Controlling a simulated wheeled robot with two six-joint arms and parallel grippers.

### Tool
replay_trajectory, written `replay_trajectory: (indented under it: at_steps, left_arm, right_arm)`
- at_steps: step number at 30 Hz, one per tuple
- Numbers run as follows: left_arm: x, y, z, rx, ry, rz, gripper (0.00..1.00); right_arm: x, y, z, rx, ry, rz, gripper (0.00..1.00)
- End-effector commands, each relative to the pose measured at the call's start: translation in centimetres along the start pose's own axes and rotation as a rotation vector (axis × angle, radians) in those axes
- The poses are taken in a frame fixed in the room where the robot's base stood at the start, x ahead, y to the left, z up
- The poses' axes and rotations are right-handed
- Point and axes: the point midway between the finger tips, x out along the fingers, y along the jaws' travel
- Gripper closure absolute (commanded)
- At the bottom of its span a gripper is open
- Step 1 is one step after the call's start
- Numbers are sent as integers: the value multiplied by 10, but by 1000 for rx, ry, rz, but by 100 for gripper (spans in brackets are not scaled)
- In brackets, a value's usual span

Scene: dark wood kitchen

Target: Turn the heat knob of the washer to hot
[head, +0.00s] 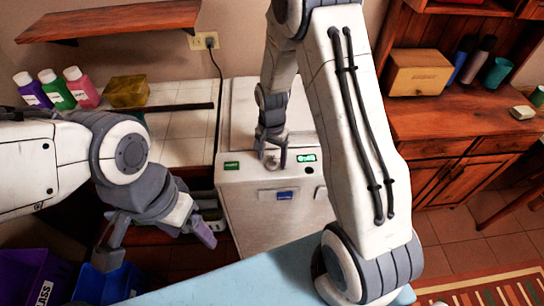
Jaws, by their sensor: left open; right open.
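The washer (262,215) is a pale grey box in the middle of the head view. Its top front edge carries a small green label (232,166) on the left and a lit green display (306,158) on the right. A small round silver knob (271,164) sits between them. My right gripper (272,156) points down at the knob, its open fingers on either side of it. I cannot tell whether they touch it. My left gripper (158,246) is open and empty, low at the left, away from the washer. The knob's setting is too small to read.
A tiled counter (180,137) left of the washer holds several bottles (56,88) and a yellow box (127,91). A wooden cabinet (440,140) stands at the right. Purple (28,275) and blue (100,288) bins stand at lower left. A light blue surface (235,282) is in front.

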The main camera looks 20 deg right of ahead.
Motion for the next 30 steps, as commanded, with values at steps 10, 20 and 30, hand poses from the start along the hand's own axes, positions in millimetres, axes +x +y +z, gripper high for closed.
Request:
replay_trajectory:
  at_steps: [10, 20, 30]
  left_arm:
    - [10, -1, 1, 1, 0, 0, 24]
    - [14, -1, 1, 1, 0, 0, 24]
    - [14, -1, 1, 1, 0, 0, 24]
  right_arm:
    - [-61, -1, -1, 0, 5, -5, 22]
    - [-100, 0, 0, 1, 2, -2, 22]
    - [-102, 0, 0, 1, 0, -1, 22]
